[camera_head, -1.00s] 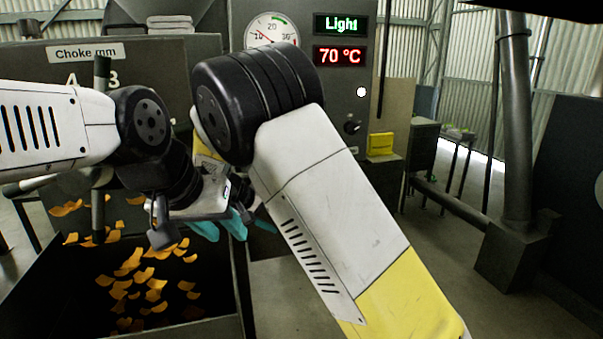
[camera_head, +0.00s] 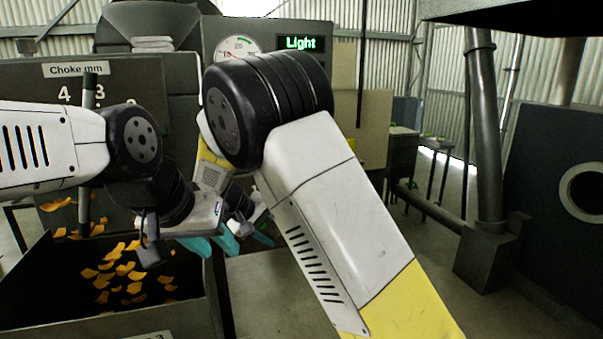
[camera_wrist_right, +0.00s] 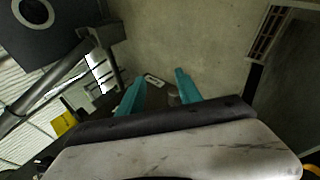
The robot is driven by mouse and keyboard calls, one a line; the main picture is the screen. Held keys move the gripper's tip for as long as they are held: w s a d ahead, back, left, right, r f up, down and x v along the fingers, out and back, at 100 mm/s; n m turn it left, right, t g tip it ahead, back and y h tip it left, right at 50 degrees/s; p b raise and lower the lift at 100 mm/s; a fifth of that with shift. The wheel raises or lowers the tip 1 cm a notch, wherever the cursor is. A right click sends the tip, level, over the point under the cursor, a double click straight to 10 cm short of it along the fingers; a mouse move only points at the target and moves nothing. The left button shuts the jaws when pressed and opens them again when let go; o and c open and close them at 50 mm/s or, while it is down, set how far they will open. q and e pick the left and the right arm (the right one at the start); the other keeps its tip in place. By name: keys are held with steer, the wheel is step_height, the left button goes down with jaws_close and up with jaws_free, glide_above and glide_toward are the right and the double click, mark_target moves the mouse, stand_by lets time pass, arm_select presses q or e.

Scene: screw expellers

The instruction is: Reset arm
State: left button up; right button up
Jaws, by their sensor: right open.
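My left arm comes in from the left, and its gripper (camera_head: 212,244) points right and down over the right edge of a dark bin. Its teal fingers show, but their gap is unclear from this angle. My right arm folds across the middle, its black elbow joint and white-yellow link in front. My right gripper is mostly hidden behind that arm in the head view, with a teal fingertip showing. In the right wrist view my right gripper (camera_wrist_right: 158,90) has its two teal fingers apart with nothing between them.
The dark bin (camera_head: 208,317) holds orange flakes (camera_head: 122,275). Behind it stands a machine with a "Choke mm" panel (camera_head: 75,69), a dial gauge (camera_head: 237,48) and a green "Light" display (camera_head: 299,43). A vertical pipe (camera_head: 484,140) stands at right. Floor is clear between.

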steer(key=s+d+r+m+g+y, duration=0.1)
steer(key=s+d+r+m+y, duration=0.15)
steer(key=s+d+r, duration=0.45)
steer(key=s+d+r+m+g+y, duration=0.1)
steer(key=s+d+r+y, duration=0.2)
steer(key=d, duration=0.6)
steer(key=s+d+r+m+t+y, duration=0.1)
steer(key=s+d+r, duration=0.1)
steer(key=s, duration=0.6)
steer(key=s+d+r+m+t+y, duration=0.1)
steer(key=s+d+r+m, duration=0.1)
steer(key=s, duration=0.6)
steer(key=shift+d+t+y, duration=0.35)
steer(key=shift+d+t, duration=0.05)
steer(key=shift+d, duration=0.45)
steer(key=shift+c, duration=0.5)
steer(key=shift+a, duration=0.1)
